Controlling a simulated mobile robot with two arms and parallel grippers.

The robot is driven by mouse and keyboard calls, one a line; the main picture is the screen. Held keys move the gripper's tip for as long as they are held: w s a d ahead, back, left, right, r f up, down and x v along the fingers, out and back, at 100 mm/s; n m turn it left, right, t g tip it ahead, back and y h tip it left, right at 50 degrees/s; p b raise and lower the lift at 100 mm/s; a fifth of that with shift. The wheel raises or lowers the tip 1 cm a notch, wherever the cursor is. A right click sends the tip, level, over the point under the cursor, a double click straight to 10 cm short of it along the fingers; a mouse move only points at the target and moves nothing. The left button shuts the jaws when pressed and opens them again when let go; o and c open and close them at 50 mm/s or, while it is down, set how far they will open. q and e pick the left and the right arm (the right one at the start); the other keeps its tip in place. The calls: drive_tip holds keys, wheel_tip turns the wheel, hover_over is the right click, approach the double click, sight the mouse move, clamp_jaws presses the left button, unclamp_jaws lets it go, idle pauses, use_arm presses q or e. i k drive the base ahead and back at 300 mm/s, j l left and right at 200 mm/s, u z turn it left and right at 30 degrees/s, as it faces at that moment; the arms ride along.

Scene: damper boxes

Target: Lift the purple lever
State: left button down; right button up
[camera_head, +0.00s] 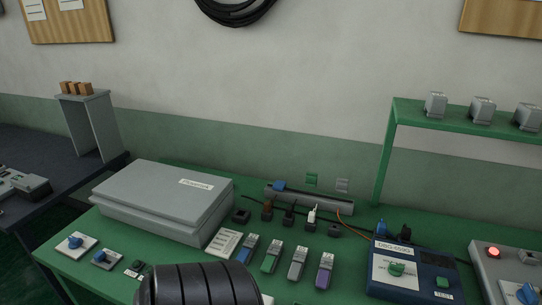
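The purple lever (325,270) is at the right end of a row of levers on the green table. It has a grey upper part and a purple lower part. Beside it to the left are a grey lever (297,263), a green lever (271,257) and a blue lever (247,249). Nothing touches the purple lever in this view. Neither of my grippers is in view.
A large grey box (150,190) stands left of the levers. A dark blue box (420,270) with a green knob stands to the right. Several small plugs (289,216) and a grey rail (320,199) lie behind. A green shelf (470,116) rises at back right.

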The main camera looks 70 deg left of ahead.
sight(323, 280)
drive_tip(key=u, duration=1.6)
drive_tip(key=k+j, duration=0.05)
